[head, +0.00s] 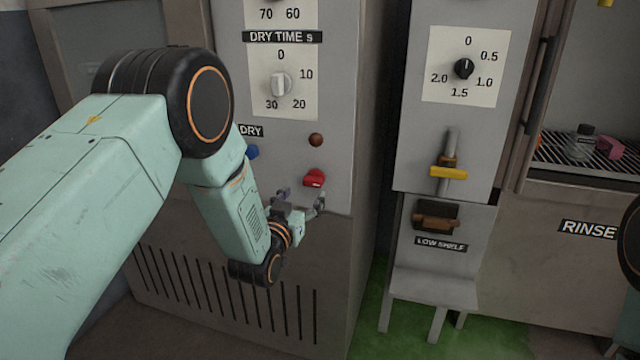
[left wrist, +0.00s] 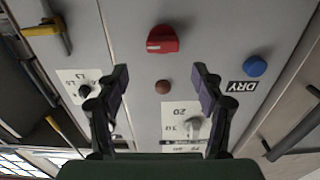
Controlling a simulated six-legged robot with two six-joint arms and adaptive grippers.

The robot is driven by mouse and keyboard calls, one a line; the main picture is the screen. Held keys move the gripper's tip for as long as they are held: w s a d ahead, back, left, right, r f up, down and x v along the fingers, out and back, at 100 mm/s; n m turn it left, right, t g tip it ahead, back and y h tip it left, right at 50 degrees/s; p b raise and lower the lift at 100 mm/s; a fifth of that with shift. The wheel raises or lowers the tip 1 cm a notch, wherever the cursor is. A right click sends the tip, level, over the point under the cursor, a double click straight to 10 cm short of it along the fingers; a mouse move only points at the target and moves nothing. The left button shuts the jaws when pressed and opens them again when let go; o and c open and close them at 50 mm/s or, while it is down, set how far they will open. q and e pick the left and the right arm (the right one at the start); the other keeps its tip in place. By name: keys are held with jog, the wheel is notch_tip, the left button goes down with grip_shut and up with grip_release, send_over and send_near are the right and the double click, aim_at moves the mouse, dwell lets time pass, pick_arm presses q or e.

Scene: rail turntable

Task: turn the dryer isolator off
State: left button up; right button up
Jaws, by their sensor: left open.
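The red isolator knob (head: 314,178) sits on the grey dryer panel, below a dark brown-red round lamp or button (head: 316,140). Its handle looks roughly horizontal. In the left wrist view the red knob (left wrist: 162,40) shows whole, just beyond the gap between my fingertips. My left gripper (head: 302,200) is open and empty, a little below and in front of the knob. In the left wrist view its two dark fingers (left wrist: 160,72) are spread wide, with neither touching the knob. My right gripper is not in view.
A blue button (head: 252,152) by the DRY label and a dry-time dial (head: 281,84) are on the same panel. A rinse unit (head: 560,250) is further right.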

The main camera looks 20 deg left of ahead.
aim_at(311, 182)
pick_arm(q)
jog(key=w, duration=0.2)
jog(key=w+b, duration=0.1)
jog(key=w, duration=0.2)
jog(key=shift+w+a+f, duration=0.2)
jog(key=shift+w+f, duration=0.05)
jog(key=shift+w, duration=0.1)
jog(key=shift+w+d+r+b, duration=0.1)
jog(key=shift+w+b, duration=0.35)
jog(key=shift+w, duration=0.5)
jog(key=shift+c, duration=0.3)
jog(key=shift+c, duration=0.6)
jog(key=c, duration=1)
jog(key=shift+o, duration=0.2)
